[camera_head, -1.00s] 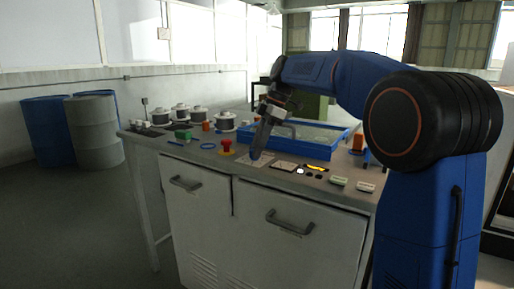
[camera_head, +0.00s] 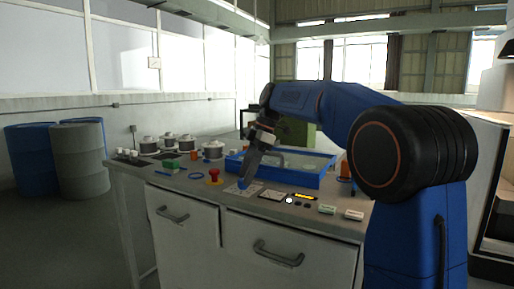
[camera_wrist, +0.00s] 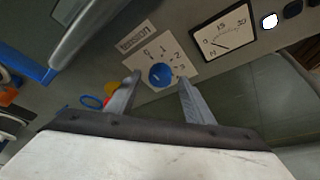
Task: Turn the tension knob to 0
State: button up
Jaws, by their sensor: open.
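The blue tension knob (camera_wrist: 160,75) sits on a white dial plate (camera_wrist: 148,52) marked 0, 1, 2, 3, beside a "tension" label (camera_wrist: 138,38), in the wrist view. I cannot make out which number the knob points at. My gripper (camera_wrist: 159,78) is open, with one finger to each side of the knob. I cannot tell whether the fingers touch it.
A needle meter (camera_wrist: 224,38) is right of the dial plate. A red mushroom button (camera_head: 214,177) stands to its left. A blue tray (camera_head: 290,174) lies behind. Several white spools (camera_head: 213,149) stand at the back left. Small switches (camera_head: 327,209) line the front right.

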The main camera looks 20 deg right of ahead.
jog(key=v, duration=1.6)
jog(key=shift+d, duration=0.1)
